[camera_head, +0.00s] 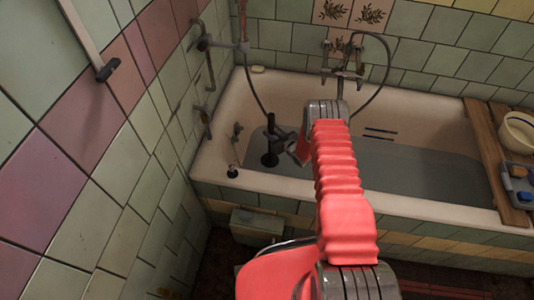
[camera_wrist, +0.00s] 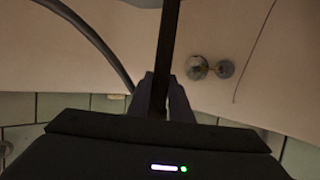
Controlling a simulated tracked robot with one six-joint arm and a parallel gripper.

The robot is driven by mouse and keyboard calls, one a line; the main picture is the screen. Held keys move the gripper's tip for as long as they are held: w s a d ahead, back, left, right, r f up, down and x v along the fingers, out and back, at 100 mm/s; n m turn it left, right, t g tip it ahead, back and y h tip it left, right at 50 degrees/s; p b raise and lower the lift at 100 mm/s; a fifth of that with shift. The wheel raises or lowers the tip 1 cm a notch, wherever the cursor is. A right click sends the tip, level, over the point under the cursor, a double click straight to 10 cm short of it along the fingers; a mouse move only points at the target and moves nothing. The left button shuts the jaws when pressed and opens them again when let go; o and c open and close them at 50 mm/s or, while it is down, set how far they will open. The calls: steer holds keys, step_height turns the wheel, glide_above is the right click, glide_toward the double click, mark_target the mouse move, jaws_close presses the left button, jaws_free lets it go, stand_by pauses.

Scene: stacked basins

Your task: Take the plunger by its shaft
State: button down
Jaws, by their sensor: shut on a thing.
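The black plunger (camera_head: 270,158) stands roughly upright at the left end of the bathtub, over or in the grey water. In the wrist view its dark shaft (camera_wrist: 168,40) runs from the top edge down between my fingers. My gripper (camera_head: 273,138) reaches in from the right and is shut on the shaft. In the wrist view the gripper's two fingers (camera_wrist: 160,92) lie on either side of the shaft. I cannot tell whether the plunger's lower end touches the tub floor.
The bathtub (camera_head: 300,192) stands against tiled walls. A tap (camera_head: 342,70) with a hose is on the back wall, and pipes (camera_head: 207,70) run up the left corner. A wooden board (camera_head: 490,160) with a basin (camera_head: 518,130) crosses the tub at right. A round metal fitting (camera_wrist: 197,68) is close by.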

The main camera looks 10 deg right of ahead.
mark_target(273, 120)
steer(key=shift+r, duration=0.1)
steer(key=shift+r, duration=4.95)
